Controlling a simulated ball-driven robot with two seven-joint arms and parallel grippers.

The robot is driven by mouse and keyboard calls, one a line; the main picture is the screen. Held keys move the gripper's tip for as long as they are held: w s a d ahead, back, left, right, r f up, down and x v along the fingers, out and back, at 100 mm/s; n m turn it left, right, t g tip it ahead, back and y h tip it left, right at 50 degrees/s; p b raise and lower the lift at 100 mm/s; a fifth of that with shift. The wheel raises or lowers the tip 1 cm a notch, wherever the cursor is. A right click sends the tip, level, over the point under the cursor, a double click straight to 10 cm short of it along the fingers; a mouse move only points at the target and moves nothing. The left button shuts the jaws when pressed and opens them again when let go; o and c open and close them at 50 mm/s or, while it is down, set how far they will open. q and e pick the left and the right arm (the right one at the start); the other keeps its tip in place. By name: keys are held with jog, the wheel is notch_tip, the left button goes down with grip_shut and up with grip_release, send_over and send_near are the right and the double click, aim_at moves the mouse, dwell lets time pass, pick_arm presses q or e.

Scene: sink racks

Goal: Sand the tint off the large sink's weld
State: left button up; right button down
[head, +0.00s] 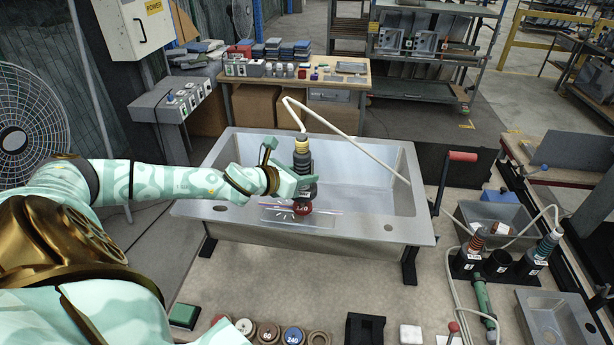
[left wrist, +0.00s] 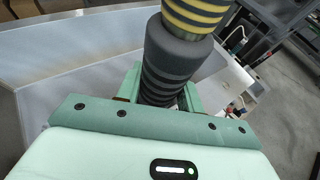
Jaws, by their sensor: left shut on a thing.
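The large sink (head: 372,190) is a wide grey metal basin in the middle of the head view. A weld line with dark tint (head: 273,206) runs along a strip on its near side. My left gripper (head: 300,184) is shut on a black sander (head: 302,164) with a yellow band and a red disc (head: 301,205) at its lower end. The disc is at the weld strip; I cannot tell if it touches. In the left wrist view the sander's ribbed grip (left wrist: 165,65) sits between the green jaws (left wrist: 160,105). My right gripper is not in view.
A pale hose (head: 345,125) runs from the sander over the sink to the right. Several sanding discs (head: 268,332) lie along the bench's near edge. A tool holder (head: 498,264) and a smaller sink (head: 556,318) stand at right. A workbench (head: 295,78) is behind.

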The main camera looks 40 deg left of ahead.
pick_arm(q)
jog(key=shift+s+a+f+b, duration=0.1)
jog(key=shift+s+a+b, duration=0.3)
jog(key=shift+a+b, duration=0.3)
jog(key=shift+s+a+f+b, duration=0.1)
jog(key=shift+s+a+b, duration=0.3)
jog(key=shift+a+b, duration=0.3)
jog(key=shift+s+a+p, duration=1.1)
jog(key=shift+s+a, duration=1.2)
jog(key=shift+a, duration=1.35)
notch_tip(320, 180, up, 8)
jog(key=p, duration=0.7)
jog(key=shift+f, duration=0.2)
